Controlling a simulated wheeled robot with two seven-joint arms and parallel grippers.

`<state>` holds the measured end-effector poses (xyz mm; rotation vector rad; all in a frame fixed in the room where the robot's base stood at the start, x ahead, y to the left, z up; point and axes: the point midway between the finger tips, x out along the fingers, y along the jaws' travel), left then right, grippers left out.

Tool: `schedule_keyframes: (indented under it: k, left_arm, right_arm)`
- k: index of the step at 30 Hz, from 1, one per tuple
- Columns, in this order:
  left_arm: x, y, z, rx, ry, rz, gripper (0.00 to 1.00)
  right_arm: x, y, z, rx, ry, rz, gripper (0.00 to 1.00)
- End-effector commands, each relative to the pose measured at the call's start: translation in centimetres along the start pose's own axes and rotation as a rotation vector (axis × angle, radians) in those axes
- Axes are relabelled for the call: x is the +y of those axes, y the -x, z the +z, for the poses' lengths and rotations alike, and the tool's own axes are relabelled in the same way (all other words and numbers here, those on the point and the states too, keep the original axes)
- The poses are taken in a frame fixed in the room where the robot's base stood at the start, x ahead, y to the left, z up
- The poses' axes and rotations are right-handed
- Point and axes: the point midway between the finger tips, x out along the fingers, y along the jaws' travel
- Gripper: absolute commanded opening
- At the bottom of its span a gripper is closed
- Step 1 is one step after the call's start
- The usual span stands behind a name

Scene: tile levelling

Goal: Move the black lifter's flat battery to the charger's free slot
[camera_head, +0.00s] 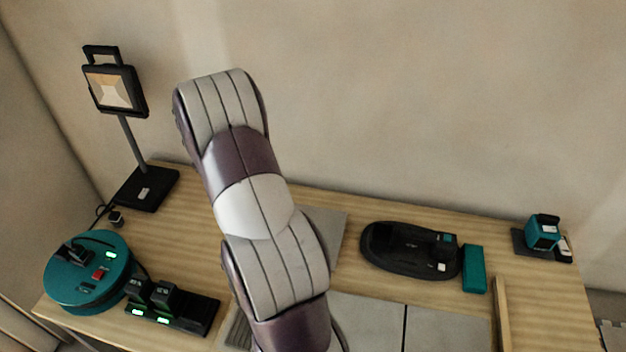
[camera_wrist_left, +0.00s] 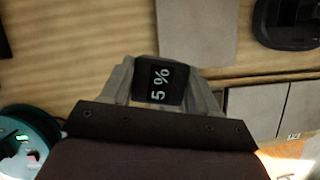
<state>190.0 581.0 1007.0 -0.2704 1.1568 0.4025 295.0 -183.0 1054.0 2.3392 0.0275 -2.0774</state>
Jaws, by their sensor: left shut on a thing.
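My left gripper (camera_wrist_left: 160,95) is shut on a black battery (camera_wrist_left: 161,84) whose display reads 5 %. It holds the battery over the wooden bench; in the head view the gripper and battery are hidden behind my arm. The black lifter (camera_head: 395,252) lies on the bench right of the arm, and part of it shows in the left wrist view (camera_wrist_left: 285,22). The charger (camera_head: 211,318) stands at the front left of the bench. Two black batteries (camera_head: 138,289) sit at its left, with green lights in front. Its right part looks empty. My right gripper is not in view.
A teal round cable reel (camera_head: 62,288) stands left of the charger. A work lamp (camera_head: 145,190) is behind it. A teal block (camera_head: 474,268) lies beside the lifter, and a teal tool (camera_head: 542,232) stands far right. Grey tiles (camera_head: 365,322) lie at the front.

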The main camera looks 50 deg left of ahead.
Motion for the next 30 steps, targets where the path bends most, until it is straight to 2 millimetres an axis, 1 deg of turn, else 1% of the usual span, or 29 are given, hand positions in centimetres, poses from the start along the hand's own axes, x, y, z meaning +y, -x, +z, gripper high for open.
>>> schedule_keyframes:
  k: [1,2,3,5,6,8,9,12,13,17,19,24,30]
  left_arm:
    - [1.2,0.2,-2.4,0.001,0.138,0.055,0.23]
    - [1.8,0.4,-3.7,0.001,0.224,0.090,0.23]
    - [2.6,0.6,-5.5,0.001,0.337,0.137,0.23]
    - [3.4,0.9,-8.1,0.001,0.507,0.206,0.23]
    - [3.8,1.2,-9.9,0.001,0.615,0.252,0.23]
    - [4.2,1.5,-12.4,0.000,0.774,0.320,0.23]
    - [4.2,1.7,-14.1,0.000,0.880,0.363,0.23]
    - [3.9,2.2,-17.9,0.000,1.140,0.472,0.23]
    - [3.7,2.4,-18.8,0.000,1.207,0.501,0.23]
    - [2.9,2.7,-21.6,0.002,1.438,0.596,0.23]
    - [3.1,3.2,-22.6,0.001,1.546,0.641,0.23]
    - [3.6,3.8,-23.3,-0.002,1.653,0.685,0.23]
    - [3.7,3.1,-23.6,-0.002,1.679,0.695,0.23]
  right_arm:
    - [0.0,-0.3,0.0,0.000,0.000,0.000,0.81]
    - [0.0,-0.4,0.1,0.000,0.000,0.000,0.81]
    - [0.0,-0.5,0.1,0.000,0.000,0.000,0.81]
    - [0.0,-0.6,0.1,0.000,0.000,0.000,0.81]
    - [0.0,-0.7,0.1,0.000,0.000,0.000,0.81]
    - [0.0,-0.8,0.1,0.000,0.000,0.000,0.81]
    - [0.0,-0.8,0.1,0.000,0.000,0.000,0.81]
    - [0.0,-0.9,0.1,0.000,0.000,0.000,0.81]
    - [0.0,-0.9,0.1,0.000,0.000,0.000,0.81]
    - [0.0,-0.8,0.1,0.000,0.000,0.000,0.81]
    - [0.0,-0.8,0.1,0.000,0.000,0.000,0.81]
    - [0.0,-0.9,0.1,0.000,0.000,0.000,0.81]
    - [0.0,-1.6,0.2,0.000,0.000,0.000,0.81]
